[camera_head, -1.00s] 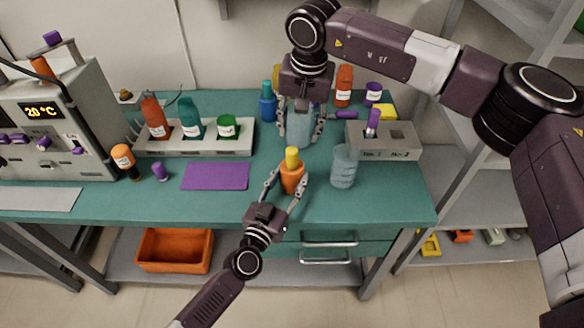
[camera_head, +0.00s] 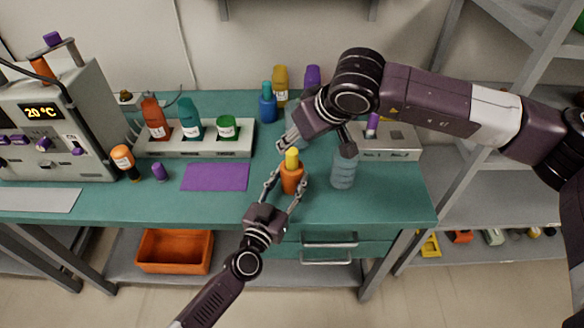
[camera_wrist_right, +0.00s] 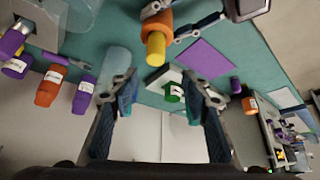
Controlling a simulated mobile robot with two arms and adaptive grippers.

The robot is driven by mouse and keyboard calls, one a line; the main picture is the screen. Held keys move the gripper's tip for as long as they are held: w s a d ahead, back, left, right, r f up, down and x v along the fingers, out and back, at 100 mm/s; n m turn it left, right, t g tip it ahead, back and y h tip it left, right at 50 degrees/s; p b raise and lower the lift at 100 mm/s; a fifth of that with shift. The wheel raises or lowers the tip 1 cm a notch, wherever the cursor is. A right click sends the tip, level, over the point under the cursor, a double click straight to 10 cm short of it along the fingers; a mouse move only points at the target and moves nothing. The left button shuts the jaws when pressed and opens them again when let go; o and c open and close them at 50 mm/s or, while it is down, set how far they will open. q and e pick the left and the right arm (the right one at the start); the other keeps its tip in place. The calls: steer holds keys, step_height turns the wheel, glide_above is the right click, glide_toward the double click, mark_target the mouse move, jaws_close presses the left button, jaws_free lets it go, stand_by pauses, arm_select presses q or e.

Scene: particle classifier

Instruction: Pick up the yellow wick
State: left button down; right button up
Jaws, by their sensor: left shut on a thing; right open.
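The yellow wick (camera_head: 292,158) stands upright in the top of the orange bottle (camera_head: 291,179), near the table's front edge. My left gripper (camera_head: 287,187) is shut on the orange bottle from the front. My right gripper (camera_head: 286,143) is open, just behind and above the wick, tilted down to the left. In the right wrist view the yellow wick (camera_wrist_right: 156,47) points toward the camera from the orange bottle (camera_wrist_right: 157,20).
A clear glass (camera_head: 343,169) stands right of the orange bottle. A grey block (camera_head: 403,141) with a purple-topped item is behind it, partly hidden by my right arm. A purple mat (camera_head: 215,177) and a bottle rack (camera_head: 190,147) lie to the left.

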mark_target(293, 151)
steer(key=x, duration=0.4)
steer(key=d+x, duration=0.1)
steer(key=x, duration=0.2)
steer(key=shift+s+d+f, duration=0.1)
steer(key=shift+s+f, duration=0.05)
steer(key=shift+f, duration=0.2)
steer(key=shift+w+f, duration=0.3)
steer(key=shift+f, duration=0.05)
jaws_close()
